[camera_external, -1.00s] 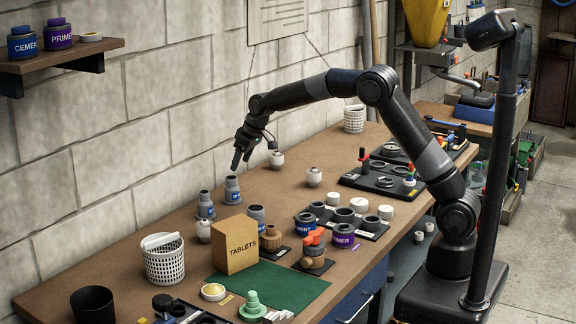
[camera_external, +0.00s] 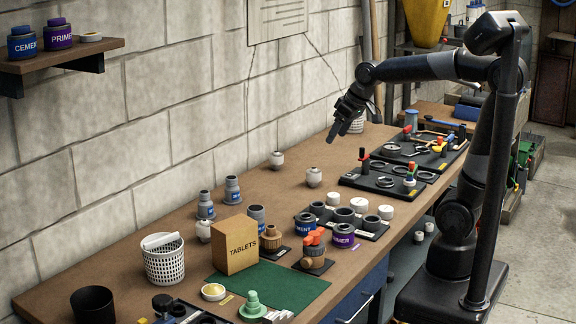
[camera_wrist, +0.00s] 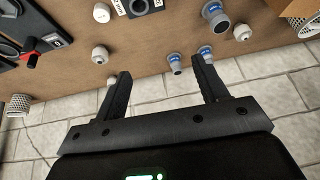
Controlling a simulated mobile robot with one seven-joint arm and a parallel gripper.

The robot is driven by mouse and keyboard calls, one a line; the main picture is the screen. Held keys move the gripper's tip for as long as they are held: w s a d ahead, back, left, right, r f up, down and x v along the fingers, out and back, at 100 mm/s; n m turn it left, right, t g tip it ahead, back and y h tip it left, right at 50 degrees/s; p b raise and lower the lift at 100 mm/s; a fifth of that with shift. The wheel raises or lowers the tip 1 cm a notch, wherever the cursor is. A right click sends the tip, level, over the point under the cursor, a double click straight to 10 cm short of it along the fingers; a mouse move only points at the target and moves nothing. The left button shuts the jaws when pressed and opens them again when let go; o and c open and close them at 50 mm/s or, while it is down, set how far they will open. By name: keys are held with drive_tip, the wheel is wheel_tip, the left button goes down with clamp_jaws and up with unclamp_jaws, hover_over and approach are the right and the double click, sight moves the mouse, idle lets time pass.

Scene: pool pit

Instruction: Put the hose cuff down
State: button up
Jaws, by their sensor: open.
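My gripper (camera_external: 335,134) is open and empty, raised above the far part of the bench near the wall. In the wrist view my gripper (camera_wrist: 161,67) shows its two fingers wide apart with nothing between them. Several grey pieces with blue bands stand on the bench, including one at the wall side (camera_external: 232,189), one nearer (camera_external: 205,205) and one behind the box (camera_external: 256,214). Pale rounded fittings stand farther along, one near the wall (camera_external: 276,159) and one to its right (camera_external: 314,177). I cannot tell which of these is the hose cuff.
A tablets box (camera_external: 235,246) stands by a green mat (camera_external: 285,291). A white basket (camera_external: 165,263) and a black cup (camera_external: 93,304) are at the near left. Black trays with fittings line the right edge. Bare wood (camera_external: 252,181) lies around the pale fittings.

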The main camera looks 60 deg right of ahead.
drive_tip(key=s+f, duration=0.2)
drive_tip(key=s, duration=0.5)
drive_tip(key=s+f, duration=0.2)
drive_tip(key=s, duration=0.6)
drive_tip(key=shift+s+d+f+h, duration=0.2)
drive_tip(key=shift+d+f+h, duration=0.1)
drive_tip(key=shift+d+h, duration=0.1)
drive_tip(key=shift+o, duration=0.2)
drive_tip(key=shift+o, duration=0.6)
drive_tip(key=shift+w+a+r, duration=0.1)
drive_tip(key=shift+w, duration=0.05)
